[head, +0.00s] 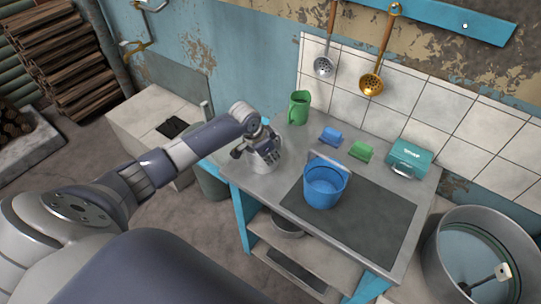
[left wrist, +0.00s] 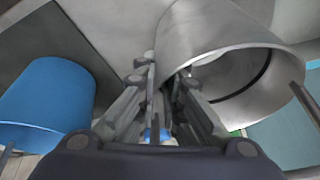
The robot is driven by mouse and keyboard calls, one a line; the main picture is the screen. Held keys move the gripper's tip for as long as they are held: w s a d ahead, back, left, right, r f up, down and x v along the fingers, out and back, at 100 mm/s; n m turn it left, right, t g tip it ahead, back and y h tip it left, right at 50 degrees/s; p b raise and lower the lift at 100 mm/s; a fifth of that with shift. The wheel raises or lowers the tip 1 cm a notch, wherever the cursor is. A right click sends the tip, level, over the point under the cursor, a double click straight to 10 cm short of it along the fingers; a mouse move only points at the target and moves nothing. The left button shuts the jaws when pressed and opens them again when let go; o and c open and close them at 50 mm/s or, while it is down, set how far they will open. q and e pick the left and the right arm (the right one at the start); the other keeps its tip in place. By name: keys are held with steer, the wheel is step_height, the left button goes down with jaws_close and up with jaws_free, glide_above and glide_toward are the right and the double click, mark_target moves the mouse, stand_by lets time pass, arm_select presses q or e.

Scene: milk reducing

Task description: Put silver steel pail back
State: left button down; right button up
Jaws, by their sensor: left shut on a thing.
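The silver steel pail (head: 262,165) is at the left end of the metal counter (head: 290,145), partly hidden behind my left gripper (head: 265,151) in the head view. In the left wrist view, the pail (left wrist: 205,28) is large at the upper right, with its open mouth toward the camera. My left gripper (left wrist: 165,95) is shut on the pail at its rim or wall; the exact contact is hard to see. I cannot tell whether the pail's base touches the counter. My right gripper is not in view.
A blue pail (head: 325,184) stands on the dark mat (head: 370,225) to the right. A green mug (head: 299,107), a blue block (head: 331,136), a green block (head: 360,151) and a teal box (head: 408,158) are along the back. A large metal drum (head: 440,265) stands at right.

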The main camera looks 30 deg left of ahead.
arm_select(q)
steer(key=c, duration=1.7)
jaws_free()
steer(key=shift+f, duration=0.1)
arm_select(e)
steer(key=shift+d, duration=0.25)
arm_select(q)
steer(key=b+v, duration=0.1)
steer(key=v, duration=1.1)
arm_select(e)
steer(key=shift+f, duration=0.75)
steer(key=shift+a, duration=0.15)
